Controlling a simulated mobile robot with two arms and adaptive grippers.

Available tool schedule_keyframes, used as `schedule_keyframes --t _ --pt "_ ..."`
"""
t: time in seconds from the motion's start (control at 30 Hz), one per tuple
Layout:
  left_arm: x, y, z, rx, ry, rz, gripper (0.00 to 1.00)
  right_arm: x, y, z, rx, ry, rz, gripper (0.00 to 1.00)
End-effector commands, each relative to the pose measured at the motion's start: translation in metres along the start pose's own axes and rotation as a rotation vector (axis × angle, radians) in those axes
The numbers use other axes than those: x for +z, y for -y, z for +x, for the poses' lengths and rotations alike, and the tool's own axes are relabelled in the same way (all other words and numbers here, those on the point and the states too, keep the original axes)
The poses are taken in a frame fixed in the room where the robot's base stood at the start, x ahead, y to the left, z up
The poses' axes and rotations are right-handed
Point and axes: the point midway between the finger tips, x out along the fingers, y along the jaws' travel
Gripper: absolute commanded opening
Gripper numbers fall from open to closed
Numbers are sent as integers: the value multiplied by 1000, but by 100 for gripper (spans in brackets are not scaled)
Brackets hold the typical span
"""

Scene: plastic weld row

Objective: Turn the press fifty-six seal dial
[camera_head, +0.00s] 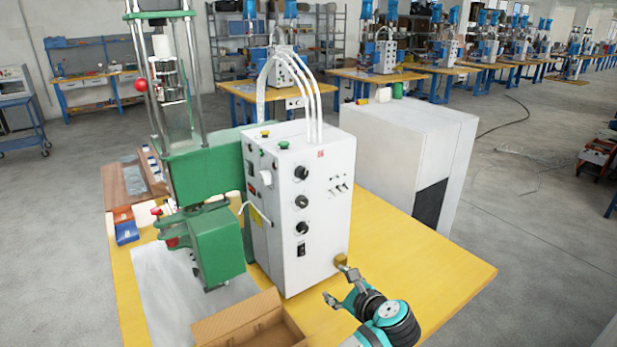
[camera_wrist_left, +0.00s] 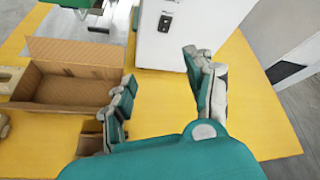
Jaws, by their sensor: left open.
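The white control box (camera_head: 307,215) of the green press (camera_head: 205,200) stands on the yellow table. Its front face has a column of dark dials: an upper dial (camera_head: 302,172), a middle dial (camera_head: 302,202) and a lower dial (camera_head: 302,228), with a black switch (camera_head: 301,250) below. I cannot read which one is the seal dial. My left gripper (camera_head: 340,284) is open and empty, low in front of the box's lower right corner, apart from the dials. In the left wrist view the open fingers (camera_wrist_left: 160,68) point toward the box's lower face and its switch (camera_wrist_left: 166,22). My right gripper is not in view.
An open cardboard box (camera_head: 245,325) sits left of my gripper. The yellow table (camera_head: 430,270) is clear to the right. A large white cabinet (camera_head: 400,150) stands behind the control box. White hoses (camera_head: 300,95) rise from the box top. A red ball knob (camera_head: 141,85) is on the press.

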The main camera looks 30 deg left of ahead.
Motion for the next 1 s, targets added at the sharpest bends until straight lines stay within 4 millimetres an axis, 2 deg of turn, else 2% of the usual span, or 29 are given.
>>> schedule_keyframes --t 0.03,0.1,0.2,0.3,0.43,0.57,1.0 --pt "28 37 -8 -28 104 87 54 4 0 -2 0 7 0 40" --pt "62 72 -21 -37 234 200 54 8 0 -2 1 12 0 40" --pt "99 106 -40 -24 376 308 54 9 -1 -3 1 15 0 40" --pt "121 123 -52 -3 459 368 54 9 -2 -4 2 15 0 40" --pt "134 131 -53 10 497 397 54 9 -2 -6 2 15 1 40" --pt "144 133 -39 11 500 398 54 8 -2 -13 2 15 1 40" --pt "189 142 45 11 497 397 54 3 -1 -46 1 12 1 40"
